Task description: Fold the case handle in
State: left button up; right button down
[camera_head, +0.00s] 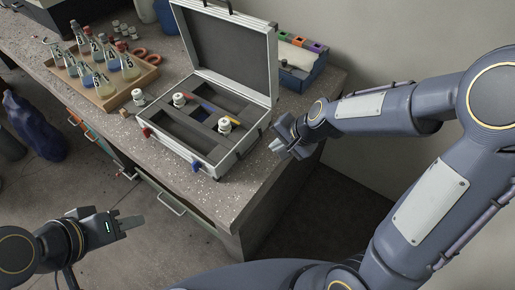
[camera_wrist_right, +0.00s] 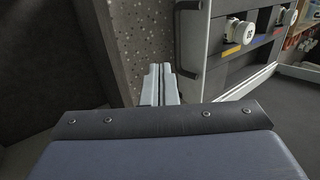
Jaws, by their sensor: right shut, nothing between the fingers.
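The silver case (camera_head: 205,168) stands open on the bench, its lid (camera_head: 226,50) raised at the back. Its dark handle (camera_wrist_right: 188,40) stands out from the side wall in the right wrist view, like a bracket. In the head view the handle is small and hard to make out on the case's right side. My right gripper (camera_head: 276,147) is shut and empty, just right of the case and apart from it. Its fingertips (camera_wrist_right: 160,72) point toward the bench beside the handle. My left gripper (camera_head: 128,224) hangs over the floor in front of the bench; its finger gap is unclear.
White-capped bottles (camera_head: 180,99) stand in the case's dark insert. A wooden rack (camera_head: 112,98) of flasks is at the left on the bench. A blue box (camera_head: 300,72) is behind the lid. The bench's right edge is close to the case, with bare bench between.

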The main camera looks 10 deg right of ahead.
jog(key=b+x, duration=0.1)
jog(key=x, duration=0.3)
jog(key=shift+f, duration=0.15)
jog(key=shift+w+a+f, duration=0.8)
jog(key=shift+w+a, duration=0.25)
jog(key=shift+w, duration=0.1)
jog(key=shift+w+a+f, duration=0.2)
jog(key=shift+w+a, duration=0.1)
